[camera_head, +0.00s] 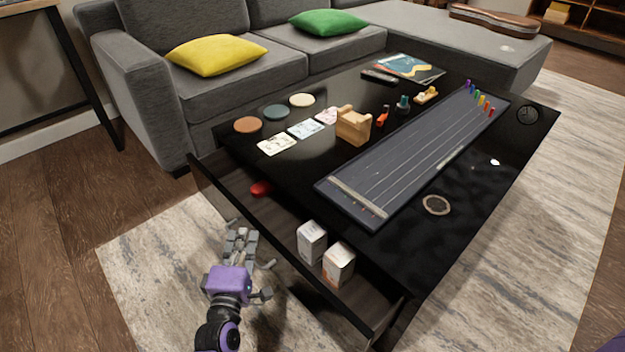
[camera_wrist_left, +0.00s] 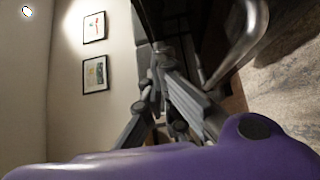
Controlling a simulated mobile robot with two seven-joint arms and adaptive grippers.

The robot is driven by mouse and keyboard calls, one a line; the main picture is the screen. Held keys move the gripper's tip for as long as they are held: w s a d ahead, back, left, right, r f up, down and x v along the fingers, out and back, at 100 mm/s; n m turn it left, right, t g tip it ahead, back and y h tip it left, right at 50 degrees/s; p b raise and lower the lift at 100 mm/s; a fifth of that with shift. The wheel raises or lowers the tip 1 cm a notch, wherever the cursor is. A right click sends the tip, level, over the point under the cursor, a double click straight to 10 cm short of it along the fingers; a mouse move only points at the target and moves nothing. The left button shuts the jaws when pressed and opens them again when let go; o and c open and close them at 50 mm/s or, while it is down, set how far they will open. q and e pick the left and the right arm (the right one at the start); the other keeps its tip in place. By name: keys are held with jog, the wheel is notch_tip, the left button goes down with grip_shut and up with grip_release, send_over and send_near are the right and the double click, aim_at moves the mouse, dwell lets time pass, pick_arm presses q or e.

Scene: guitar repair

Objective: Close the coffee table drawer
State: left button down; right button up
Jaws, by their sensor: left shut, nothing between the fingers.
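The coffee table (camera_head: 470,240) has a glossy black top. Its drawer (camera_head: 234,180) stands open on the side facing me, holding a red object (camera_head: 261,188) and two small white boxes (camera_head: 311,242) (camera_head: 339,264). My left gripper (camera_head: 240,236) is shut and empty, at the outer face of the drawer front. A curved metal bar, seemingly the drawer handle (camera_wrist_left: 246,40), shows close to the right of the gripper (camera_wrist_left: 165,58) in the left wrist view. I cannot tell whether the fingers touch the drawer front. My right gripper is out of view.
On the tabletop lie a long dark board with strings (camera_head: 415,155), a wooden holder (camera_head: 353,126), round coasters (camera_head: 246,125), cards and a magazine (camera_head: 410,68). A grey sofa (camera_head: 130,75) stands behind the table. Rug (camera_head: 150,250) and wood floor are open at the left.

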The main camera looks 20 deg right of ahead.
aim_at(261, 226)
pick_arm(q)
jog(key=d, duration=0.2)
jog(key=w+d, duration=0.1)
jog(key=d+b, duration=0.1)
jog(key=d, duration=0.1)
jog(key=shift+w+d, duration=0.3)
jog(key=shift+w, duration=0.1)
jog(key=shift+w+d, duration=0.3)
jog(key=shift+d, duration=0.6)
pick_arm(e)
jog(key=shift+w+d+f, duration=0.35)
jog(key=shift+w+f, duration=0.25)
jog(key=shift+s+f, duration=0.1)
